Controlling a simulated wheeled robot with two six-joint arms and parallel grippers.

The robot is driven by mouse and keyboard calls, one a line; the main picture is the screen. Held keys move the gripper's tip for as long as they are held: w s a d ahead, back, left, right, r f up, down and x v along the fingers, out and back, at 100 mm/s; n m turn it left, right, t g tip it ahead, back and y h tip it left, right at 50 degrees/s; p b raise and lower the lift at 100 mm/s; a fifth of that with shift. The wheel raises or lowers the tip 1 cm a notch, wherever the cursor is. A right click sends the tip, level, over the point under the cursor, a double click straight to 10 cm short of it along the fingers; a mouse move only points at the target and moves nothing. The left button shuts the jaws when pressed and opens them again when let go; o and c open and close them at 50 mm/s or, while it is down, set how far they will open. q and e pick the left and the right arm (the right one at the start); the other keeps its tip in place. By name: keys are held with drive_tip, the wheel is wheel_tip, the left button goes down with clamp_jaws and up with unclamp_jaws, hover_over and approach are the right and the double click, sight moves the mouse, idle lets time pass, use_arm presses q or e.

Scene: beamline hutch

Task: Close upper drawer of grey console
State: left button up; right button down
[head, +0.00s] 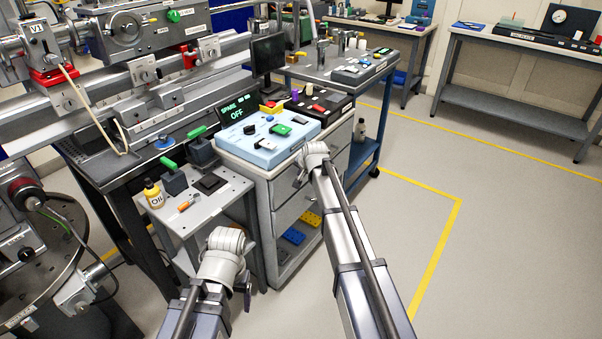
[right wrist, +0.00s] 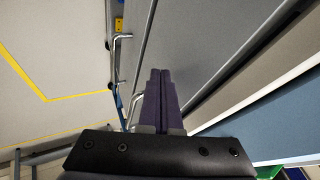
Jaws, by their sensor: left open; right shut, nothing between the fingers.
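The grey console (head: 260,205) stands in the middle of the head view with drawers in its front. Its upper drawer (head: 287,176) is partly covered by my right arm; I cannot tell how far out it stands. In the right wrist view, the grey drawer front (right wrist: 190,50) lies close beyond my right gripper (right wrist: 160,72), with a dark line along one edge. The gripper is shut and empty; contact is unclear. Two bar handles show, one beside the fingers (right wrist: 138,103) and one farther off (right wrist: 120,42). My left gripper (head: 244,284) is open, low in front of the small grey table, mostly hidden by its wrist.
A light blue control box (head: 262,143) and a black box (head: 322,103) sit on the console. Blue and yellow bins (head: 293,236) lie low in it. Floor to the right (head: 500,220) is clear.

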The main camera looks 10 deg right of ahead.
use_arm(q)
wheel_tip(320, 180, up, 8)
drive_tip(key=p, duration=0.8)
drive_tip(key=shift+d, duration=0.4)
use_arm(e)
drive_tip(key=s+d+f+v, duration=0.1)
drive_tip(key=d+v, duration=0.1)
drive_tip(key=v, duration=0.9)
drive_tip(key=shift+s, duration=0.4)
use_arm(q)
drive_tip(key=shift+s, duration=0.1)
use_arm(e)
drive_tip(key=shift+r, duration=0.1)
drive_tip(key=s+a+f+n+g, duration=0.35)
drive_tip(key=s+a+n, duration=0.25)
drive_tip(key=s+a, duration=0.75)
drive_tip(key=s+a+n+g+h, duration=0.3)
drive_tip(key=s+n, duration=0.4)
drive_tip(key=s, duration=1.3)
use_arm(q)
wheel_tip(320, 180, up, 12)
drive_tip(key=p, duration=1.2)
drive_tip(key=shift+r, duration=0.25)
use_arm(e)
wheel_tip(320, 180, up, 12)
drive_tip(key=w+g+y, duration=0.1)
drive_tip(key=shift+w+m+y, duration=0.3)
